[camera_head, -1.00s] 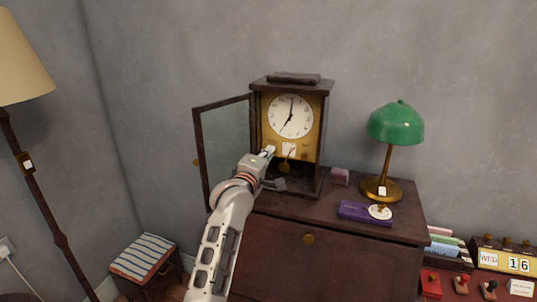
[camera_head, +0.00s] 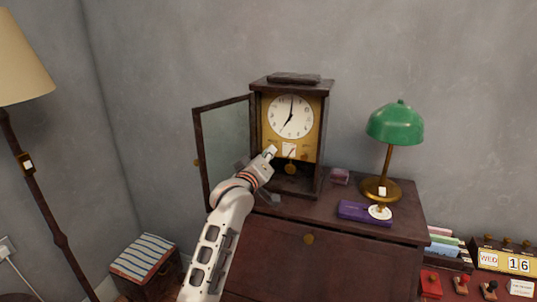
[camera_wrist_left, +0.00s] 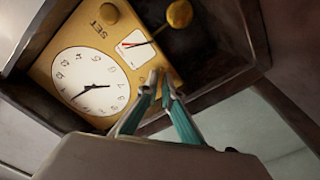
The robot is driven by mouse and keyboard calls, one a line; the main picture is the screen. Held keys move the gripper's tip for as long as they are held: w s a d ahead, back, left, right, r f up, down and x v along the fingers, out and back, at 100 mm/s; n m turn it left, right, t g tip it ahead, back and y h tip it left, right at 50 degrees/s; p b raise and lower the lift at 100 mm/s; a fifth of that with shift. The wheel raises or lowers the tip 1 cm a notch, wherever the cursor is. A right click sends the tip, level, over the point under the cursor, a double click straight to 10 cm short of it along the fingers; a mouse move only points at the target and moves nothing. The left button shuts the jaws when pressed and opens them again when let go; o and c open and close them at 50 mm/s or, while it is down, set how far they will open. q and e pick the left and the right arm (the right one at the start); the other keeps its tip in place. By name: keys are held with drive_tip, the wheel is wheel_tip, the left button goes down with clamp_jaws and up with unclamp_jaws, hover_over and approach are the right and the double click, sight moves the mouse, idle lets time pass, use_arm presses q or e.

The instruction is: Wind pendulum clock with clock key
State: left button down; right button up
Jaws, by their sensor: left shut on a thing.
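The pendulum clock (camera_head: 268,135) stands on the cabinet with its glass door (camera_head: 226,150) swung open to the left. Its white dial (camera_head: 291,116) sits on a gold plate; the gold pendulum bob (camera_head: 291,169) hangs below. My left gripper (camera_head: 269,152) is at the lower front of the clock. In the left wrist view its teal fingers (camera_wrist_left: 162,85) are close together at the plate's edge, shut on the small clock key, which the fingertips mostly hide. I cannot tell whether the key touches the plate. That view also shows a gold knob (camera_wrist_left: 108,14) by "SET" and a small gauge (camera_wrist_left: 135,47).
A striped stool (camera_head: 143,257) and floor lamp (camera_head: 35,190) stand to the left. The open door is close to my left arm.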

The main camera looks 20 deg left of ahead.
use_arm(q)
drive_tip(key=m, duration=1.2)
drive_tip(key=shift+d+r, duration=0.1)
drive_tip(key=shift+r, duration=0.1)
idle(0.5)
drive_tip(key=c, duration=2.3)
unclamp_jaws()
drive_tip(key=shift+w, duration=0.1)
drive_tip(key=shift+f, duration=0.1)
drive_tip(key=s, duration=1.2)
